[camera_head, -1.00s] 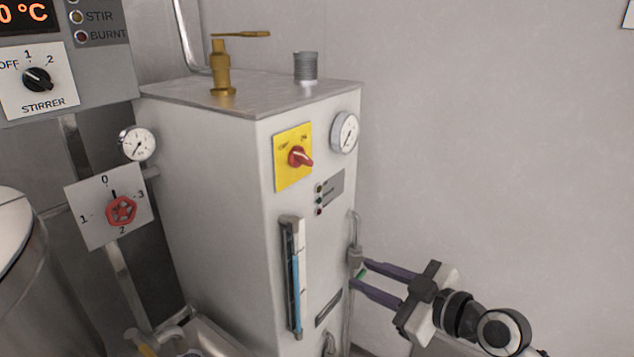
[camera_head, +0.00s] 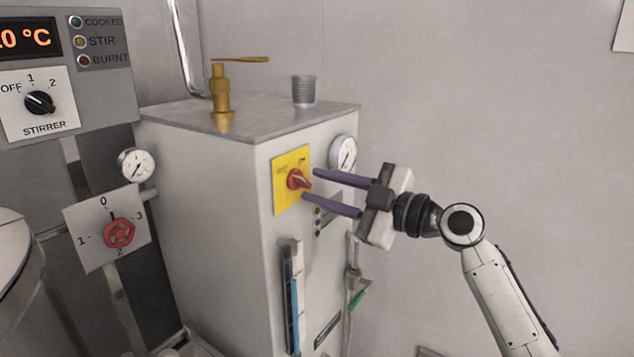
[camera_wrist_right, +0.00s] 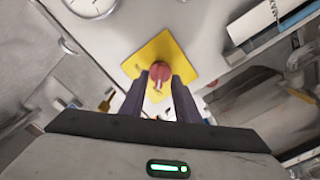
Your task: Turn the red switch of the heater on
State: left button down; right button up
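The heater (camera_head: 215,190) is a tall pale metal box in the middle of the head view. Its red switch (camera_head: 298,179) sits on a yellow plate (camera_head: 284,200) high on the front face. My right gripper (camera_head: 309,183) is open, with its two purple fingers pointing at the switch, one above and one below it. In the right wrist view the red switch (camera_wrist_right: 158,76) shows between and beyond the fingertips, on the yellow plate (camera_wrist_right: 178,57). Whether the fingers touch the switch is not clear. My left gripper is not in view.
A round gauge (camera_head: 343,152) is close above the right gripper's fingers. A level tube (camera_head: 293,300) and a green-handled valve (camera_head: 357,297) are lower on the heater. The right side is mostly bare wall.

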jog(key=shift+w+a, duration=0.4)
jog(key=shift+a, duration=0.2)
grip_shut()
